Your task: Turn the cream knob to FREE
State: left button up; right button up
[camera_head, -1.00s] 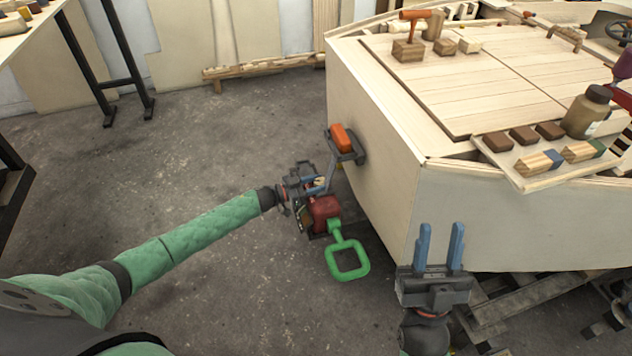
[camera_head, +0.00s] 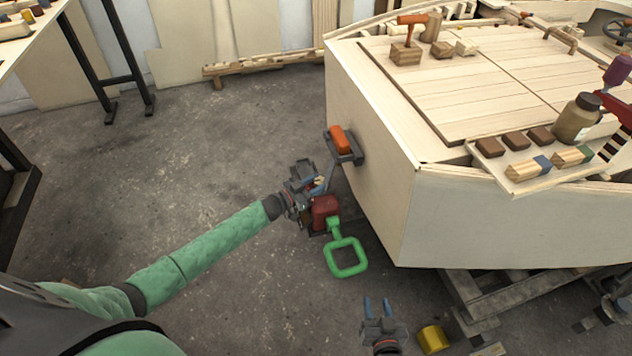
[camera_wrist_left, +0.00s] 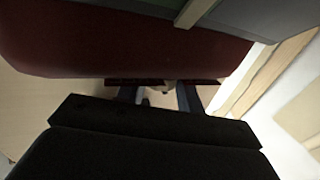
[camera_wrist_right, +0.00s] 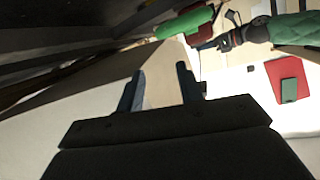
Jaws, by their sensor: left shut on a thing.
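The cream knob (camera_head: 319,180) is a small pale spot between the fingers of my left gripper (camera_head: 322,184), beside the hull's side wall. In the left wrist view, a bit of the knob (camera_wrist_left: 168,91) shows between the finger ends, mostly hidden by dark parts. My left gripper is shut on the knob. I cannot read any FREE mark or tell which way the knob points. My right gripper (camera_head: 377,307) is open and empty, low in front of the hull. Its parted fingers also show in the right wrist view (camera_wrist_right: 161,85).
A red block (camera_head: 325,212) with a green square handle (camera_head: 346,257) sits just below my left gripper. An orange piece on a grey bracket (camera_head: 341,142) juts from the plywood hull (camera_head: 375,150) just above. A yellow cylinder (camera_head: 433,339) lies right of my right gripper.

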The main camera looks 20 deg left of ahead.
pick_arm(q)
jog(key=n+y, duration=0.1)
jog(key=n+t+y+p, duration=0.1)
jog(key=shift+s+d+t+y, duration=0.1)
jog(key=shift+d+t+y, duration=0.05)
jog(key=shift+t+y, duration=0.15)
jog(key=shift+p, duration=0.35)
jog(key=shift+n+t+y, duration=0.4)
jog(key=shift+n+y, duration=0.1)
jog(key=shift+y, duration=0.2)
pick_arm(e)
jog(key=s+d+f+g+h, duration=0.1)
jog(key=s+f+g, duration=0.5)
jog(key=s+f, duration=0.5)
notch_tip(320, 180, down, 4)
jog(key=shift+s+d+g, duration=0.25)
jog(key=shift+s+g, duration=0.05)
jog(key=shift+s, duration=0.05)
pick_arm(q)
jog(key=shift+n+y+p, duration=0.3)
jog(key=shift+y+p, duration=0.05)
jog(key=shift+y, duration=0.05)
pick_arm(e)
jog(key=shift+r, duration=0.2)
pick_arm(q)
jog(key=o, duration=1)
jog(key=shift+v, duration=3.9)
pick_arm(e)
jog(key=shift+w+r, duration=0.1)
jog(key=shift+r, duration=0.15)
